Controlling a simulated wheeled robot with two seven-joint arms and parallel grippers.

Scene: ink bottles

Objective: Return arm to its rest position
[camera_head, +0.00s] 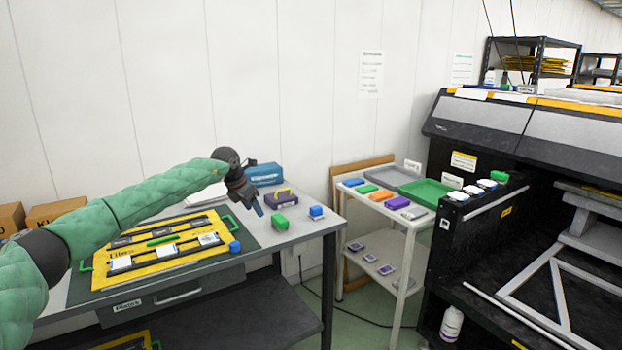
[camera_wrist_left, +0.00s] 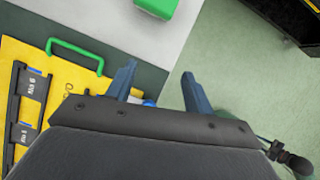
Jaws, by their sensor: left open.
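My left arm in its green sleeve reaches in from the left in the head view. My left gripper (camera_head: 258,208) hangs over the grey table, near its front right part. In the left wrist view its two blue fingers (camera_wrist_left: 158,88) stand apart with nothing between them. A green-topped bottle (camera_head: 280,222) stands on the table just right of the gripper; its green top also shows in the left wrist view (camera_wrist_left: 157,6). A blue-topped bottle (camera_head: 316,212) stands farther right, near the table edge. My right gripper is not in view.
A yellow tray with green handles (camera_head: 110,272) lies on a dark mat on the table. A blue case (camera_head: 264,174) and a dark box with a yellow handle (camera_head: 283,199) stand behind. A white cart (camera_head: 408,222) holds coloured blocks and trays. A black machine (camera_head: 470,240) stands at right.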

